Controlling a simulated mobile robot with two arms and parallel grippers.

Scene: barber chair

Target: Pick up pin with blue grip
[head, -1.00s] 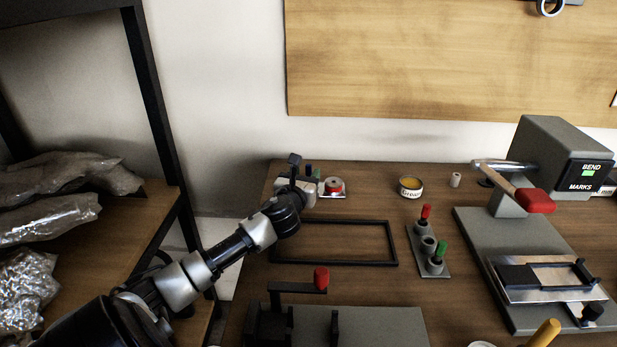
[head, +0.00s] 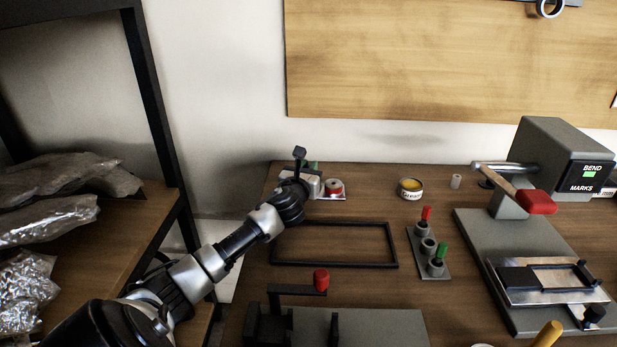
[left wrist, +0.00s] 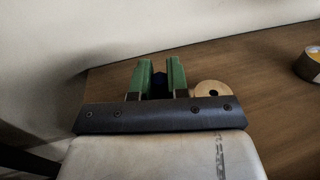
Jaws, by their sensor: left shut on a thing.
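The pin with the blue grip (left wrist: 160,77) shows in the left wrist view as a dark blue piece between the two green fingers of my left gripper (left wrist: 160,79). The fingers are shut on it from both sides. Its lower part is hidden by the gripper body. In the head view my left gripper (head: 311,168) is at the far left corner of the table, and the blue grip is hidden there. I cannot tell whether the pin is clear of its holder. My right gripper is not in view.
A grease tin (head: 411,188), a pin block (head: 428,250) with red and green grips, and a black frame (head: 335,264) are on the table. A shelf (head: 125,240) stands left.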

